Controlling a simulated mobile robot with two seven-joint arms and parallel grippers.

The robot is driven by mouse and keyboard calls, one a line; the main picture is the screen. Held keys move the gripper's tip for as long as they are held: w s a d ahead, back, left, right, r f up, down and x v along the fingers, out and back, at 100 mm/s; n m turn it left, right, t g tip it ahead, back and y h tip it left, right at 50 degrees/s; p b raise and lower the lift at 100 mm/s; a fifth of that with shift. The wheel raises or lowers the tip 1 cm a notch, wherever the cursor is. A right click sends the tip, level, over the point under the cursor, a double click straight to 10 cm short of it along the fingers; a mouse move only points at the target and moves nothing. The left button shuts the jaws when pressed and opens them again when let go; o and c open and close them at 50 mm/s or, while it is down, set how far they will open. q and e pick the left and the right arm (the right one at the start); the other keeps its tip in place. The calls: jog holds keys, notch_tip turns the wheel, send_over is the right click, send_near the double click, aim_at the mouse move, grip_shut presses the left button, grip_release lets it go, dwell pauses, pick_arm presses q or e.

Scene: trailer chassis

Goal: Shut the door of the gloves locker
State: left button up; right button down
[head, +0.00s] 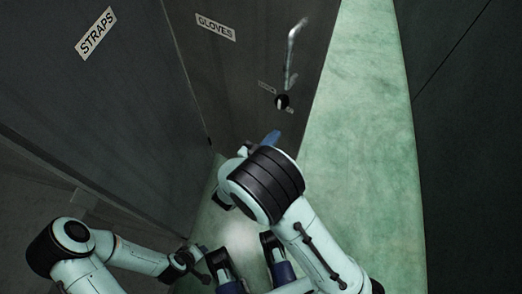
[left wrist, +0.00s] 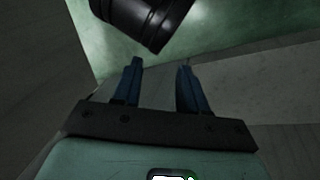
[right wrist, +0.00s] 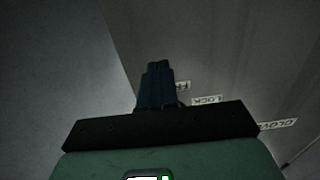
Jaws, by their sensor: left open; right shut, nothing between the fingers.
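The gloves locker door (head: 238,75) is a dark grey panel with a GLOVES label, a metal handle (head: 292,50) and a round lock (head: 282,101) near its right edge. That edge stands out against the green floor, so the door looks open; the angle is hard to tell. My right gripper (head: 271,138) is shut and empty at the door's lower part, below the lock; contact is unclear. In the right wrist view its closed fingers (right wrist: 158,66) point at the labelled panel. My left gripper (left wrist: 160,63) is open and empty, low, away from the door.
The straps locker (head: 95,80) stands to the left of the gloves door. A strip of green floor (head: 360,130) is free to the right, bounded by a dark wall (head: 460,130). A dark cylindrical part (left wrist: 145,20) lies just beyond my left fingertips.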

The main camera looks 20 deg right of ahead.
aim_at(286, 122)
jog(key=shift+b+x, duration=0.3)
jog(key=shift+x, duration=1.65)
